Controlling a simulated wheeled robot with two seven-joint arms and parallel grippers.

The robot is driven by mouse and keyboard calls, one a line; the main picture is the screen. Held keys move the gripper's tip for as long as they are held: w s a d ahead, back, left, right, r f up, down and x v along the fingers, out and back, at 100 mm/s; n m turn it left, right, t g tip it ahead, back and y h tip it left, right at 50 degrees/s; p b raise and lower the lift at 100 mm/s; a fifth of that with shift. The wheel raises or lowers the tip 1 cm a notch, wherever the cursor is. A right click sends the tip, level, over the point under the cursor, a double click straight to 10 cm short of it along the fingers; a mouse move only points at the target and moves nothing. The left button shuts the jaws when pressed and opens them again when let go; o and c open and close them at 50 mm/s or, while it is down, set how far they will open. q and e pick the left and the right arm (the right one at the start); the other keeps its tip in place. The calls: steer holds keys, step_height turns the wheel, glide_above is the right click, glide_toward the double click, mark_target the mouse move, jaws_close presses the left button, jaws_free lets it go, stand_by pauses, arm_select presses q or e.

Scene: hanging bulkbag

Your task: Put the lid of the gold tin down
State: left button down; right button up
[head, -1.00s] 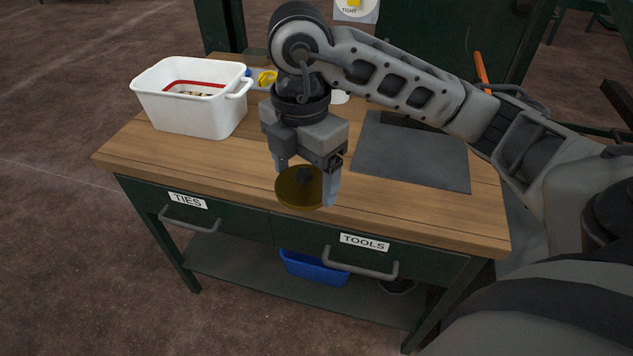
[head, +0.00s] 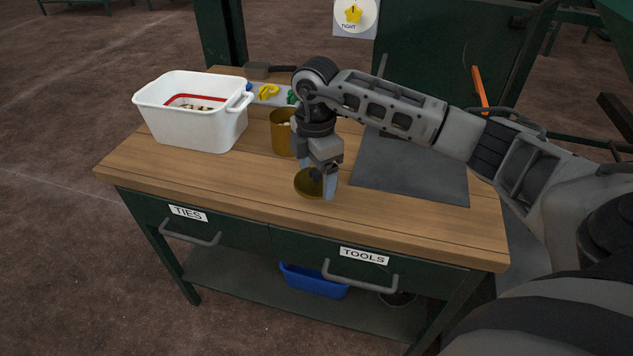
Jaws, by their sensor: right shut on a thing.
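My right gripper (head: 317,186) points down over the wooden bench and is shut on the gold lid (head: 304,187). The lid is a dark gold disc, seen partly behind the fingers. It is at or just above the bench top near the front; I cannot tell whether it touches the wood. The gold tin (head: 282,133) stands behind and to the left of the gripper, open at the top with pale contents, partly hidden by my right arm. My left gripper is not in view.
A white tub (head: 192,125) stands at the bench's left. A dark grey mat (head: 415,175) lies to the right. Behind are a dark brush-like tool (head: 262,70) and a panel with coloured shapes (head: 268,92). The wooden top (head: 215,185) is clear at front left.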

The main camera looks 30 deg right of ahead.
mark_target(317, 184)
steer(key=shift+w+d+f, duration=0.2)
steer(key=shift+w+f, duration=0.1)
steer(key=shift+f, duration=1.7)
